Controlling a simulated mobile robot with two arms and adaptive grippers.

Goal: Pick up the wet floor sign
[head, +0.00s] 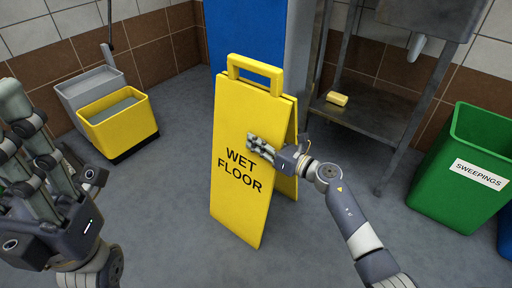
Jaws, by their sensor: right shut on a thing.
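The yellow wet floor sign (228,118) stands upright in the middle of the head view, an A-frame with a handle loop on top and black "WET FLOOR" lettering. My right gripper (264,146) is shut on the sign near the middle of its right edge, just right of the word "WET". Part of the sign's rear panel shows behind it on the right. My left gripper (75,165) is at the lower left, apart from the sign, with its fingers spread and nothing between them.
A grey and yellow mop bucket (118,122) stands at the back left. A metal table (370,120) with a yellow block (337,98) on its lower shelf is at the back right. A green bin (462,170) labelled "SWEEPINGS" stands at the right. Grey floor around the sign is clear.

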